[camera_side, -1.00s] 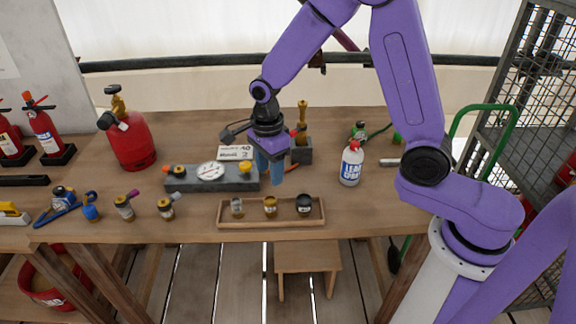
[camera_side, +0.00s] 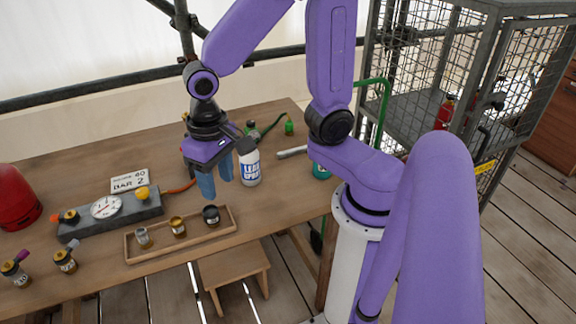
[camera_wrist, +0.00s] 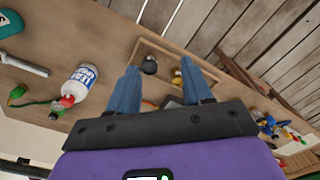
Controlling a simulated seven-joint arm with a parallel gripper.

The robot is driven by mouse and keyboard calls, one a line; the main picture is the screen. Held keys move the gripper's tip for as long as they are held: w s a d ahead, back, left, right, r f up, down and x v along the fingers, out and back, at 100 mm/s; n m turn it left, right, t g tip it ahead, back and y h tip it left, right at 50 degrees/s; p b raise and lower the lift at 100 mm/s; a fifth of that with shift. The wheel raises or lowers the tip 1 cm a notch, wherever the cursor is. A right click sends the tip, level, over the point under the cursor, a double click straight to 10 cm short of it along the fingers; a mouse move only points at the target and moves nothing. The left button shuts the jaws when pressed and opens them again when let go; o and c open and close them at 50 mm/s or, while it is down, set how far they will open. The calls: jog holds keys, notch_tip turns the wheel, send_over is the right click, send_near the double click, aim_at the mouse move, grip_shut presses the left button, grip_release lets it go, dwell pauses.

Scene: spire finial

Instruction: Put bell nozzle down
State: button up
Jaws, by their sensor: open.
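My gripper (camera_side: 216,190) is open, its blue fingers pointing down above the table behind the right end of a wooden tray (camera_side: 185,249). Nothing shows between the fingers in the wrist view (camera_wrist: 160,92). Three small nozzle-like pieces stand in the tray: a grey one (camera_side: 142,237), a brass one (camera_side: 178,226) and a black one (camera_side: 211,214). The black piece (camera_wrist: 149,65) and the brass piece (camera_wrist: 177,78) also show beyond the fingertips in the wrist view. I cannot tell which piece is the bell nozzle.
A grey block with a round gauge (camera_side: 106,207) and a sign (camera_side: 129,181) lie left. Two small fittings (camera_side: 65,260) (camera_side: 16,272) stand at the front left. A stool (camera_side: 235,270) is below the table edge.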

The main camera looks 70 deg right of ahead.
jog(key=s+d+r+n, duration=0.2)
jog(key=s+d+n, duration=0.3)
jog(key=s+n, duration=0.7)
jog(key=shift+s+r+n, duration=0.2)
jog(key=shift+s+n, duration=0.15)
jog(key=shift+n, duration=0.55)
